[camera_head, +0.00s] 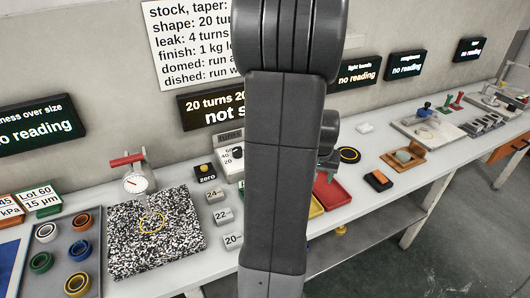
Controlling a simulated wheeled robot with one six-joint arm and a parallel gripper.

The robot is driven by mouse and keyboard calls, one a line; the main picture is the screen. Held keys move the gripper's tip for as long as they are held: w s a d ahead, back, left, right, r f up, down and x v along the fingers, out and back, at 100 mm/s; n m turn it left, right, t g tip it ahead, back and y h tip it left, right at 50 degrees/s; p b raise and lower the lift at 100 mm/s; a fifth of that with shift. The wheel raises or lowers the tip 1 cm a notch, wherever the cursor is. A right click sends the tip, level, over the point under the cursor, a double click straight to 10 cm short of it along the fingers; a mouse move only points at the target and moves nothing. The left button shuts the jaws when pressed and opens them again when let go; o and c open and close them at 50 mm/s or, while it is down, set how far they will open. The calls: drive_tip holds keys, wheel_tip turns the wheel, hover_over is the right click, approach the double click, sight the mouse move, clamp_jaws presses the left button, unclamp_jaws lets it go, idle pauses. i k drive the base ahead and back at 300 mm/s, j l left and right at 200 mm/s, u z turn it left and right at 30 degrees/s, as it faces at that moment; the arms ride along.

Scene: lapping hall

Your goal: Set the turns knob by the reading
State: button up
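The turns box (230,136) stands at the back of the bench, partly hidden behind my arm. It has a white dial face with numbers such as 60 and 40, and a dark turns knob (237,153); its exact setting is too small to tell. The display above it (212,108) reads "20 turns 20..." and "not s...", cut off by my arm. A dial gauge (137,183) with a red handle stands at the speckled plate; its needle reading is too small to tell. My arm fills the middle; my gripper is mostly hidden behind it, its fingers unclear.
A zero button box (205,172) and blocks marked 24, 22 and 20 stand left of my arm. A tray of coloured rings (60,238) is at left. Red and yellow trays are right of my arm. The wall sheet (188,40) is partly covered. Other displays say "no reading".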

sight(237, 151)
drive_tip(key=i+l+u, duration=0.15)
drive_tip(key=u, duration=0.3)
drive_tip(key=i+l+u, duration=0.1)
drive_tip(key=l+u, duration=0.6)
drive_tip(key=u, duration=0.25)
drive_tip(key=i+l, duration=0.05)
